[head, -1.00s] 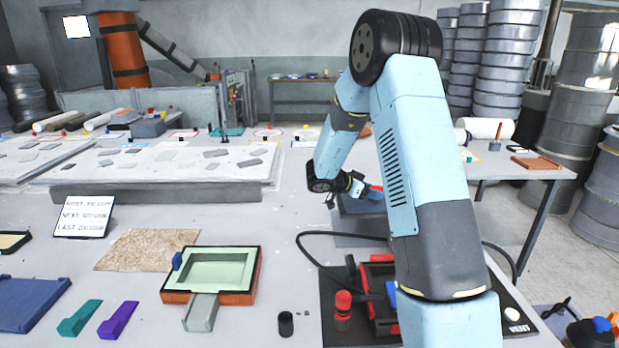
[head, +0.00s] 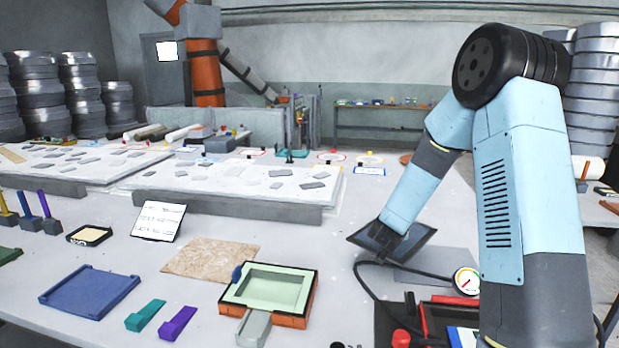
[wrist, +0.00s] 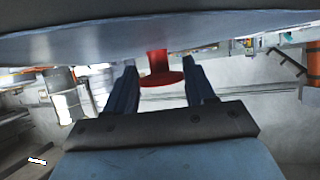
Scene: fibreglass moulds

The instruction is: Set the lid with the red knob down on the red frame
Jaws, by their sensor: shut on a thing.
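The lid (head: 419,245) is a dark grey, flat panel, held tilted above the table at centre right in the head view. Its underside or edge fills the top of the wrist view (wrist: 100,38). The red knob (wrist: 158,66) shows between the two dark blue fingers of my gripper (wrist: 160,78), which is shut on it. In the head view my gripper (head: 388,236) is small and partly hidden by the wrist. A red frame-like box (head: 450,300) stands at the lower right, partly hidden by my arm. I cannot tell for sure that it is the red frame.
An orange-red mould with black rim (head: 309,306) stands left of the red box. A hose and a gauge (head: 466,281) lie beside the lid. A tan mat (head: 212,259), a sign (head: 158,220) and a blue tray (head: 90,290) are at left. White slabs (head: 240,187) lie behind.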

